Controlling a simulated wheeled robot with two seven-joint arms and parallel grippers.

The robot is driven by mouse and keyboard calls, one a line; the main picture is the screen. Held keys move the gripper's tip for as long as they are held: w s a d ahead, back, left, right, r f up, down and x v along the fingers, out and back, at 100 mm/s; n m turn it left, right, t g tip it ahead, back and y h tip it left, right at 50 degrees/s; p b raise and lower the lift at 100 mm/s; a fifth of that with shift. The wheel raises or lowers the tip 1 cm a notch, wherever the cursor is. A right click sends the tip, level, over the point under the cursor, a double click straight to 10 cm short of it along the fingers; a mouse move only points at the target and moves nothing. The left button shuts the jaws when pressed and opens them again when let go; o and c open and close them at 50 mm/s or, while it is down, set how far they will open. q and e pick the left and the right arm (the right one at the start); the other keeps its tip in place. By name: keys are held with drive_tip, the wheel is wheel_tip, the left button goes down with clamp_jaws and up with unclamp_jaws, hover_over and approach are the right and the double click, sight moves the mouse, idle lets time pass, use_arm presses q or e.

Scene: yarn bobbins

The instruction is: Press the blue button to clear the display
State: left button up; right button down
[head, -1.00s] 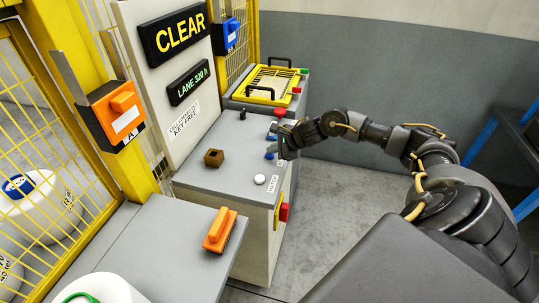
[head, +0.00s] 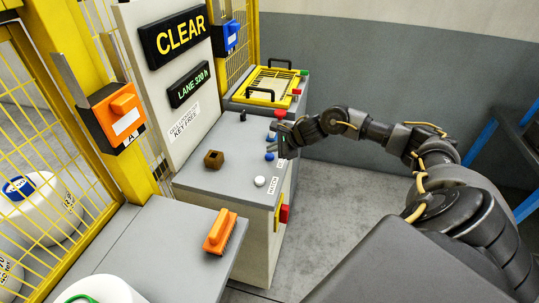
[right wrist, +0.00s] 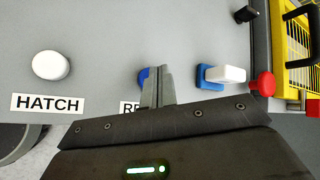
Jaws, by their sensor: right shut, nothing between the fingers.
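The blue button (head: 270,156) is on the grey console top, near its right edge. In the right wrist view the blue button (right wrist: 143,76) shows only in part, behind my fingers. My right gripper (head: 287,134) is shut and empty, just above the console's right edge and close to the button. Its closed fingers (right wrist: 158,84) also cover part of a label starting "RE"; I cannot tell whether they touch the button. The upper display (head: 180,37) reads "CLEAR" in yellow. My left gripper is not in view.
A white button (right wrist: 51,65) has a "HATCH" label. A blue-and-white switch (right wrist: 220,75) and a red knob (right wrist: 263,86) are on the other side of my fingers. A brown block (head: 213,159) stands on the console. A lower display (head: 188,84) reads "LANE 320 h".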

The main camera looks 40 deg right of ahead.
sight(272, 156)
drive_tip(key=shift+r, duration=0.25)
drive_tip(key=shift+r+p, duration=1.3)
drive_tip(key=shift+r, duration=1.15)
drive_tip(key=shift+a+f, duration=0.1)
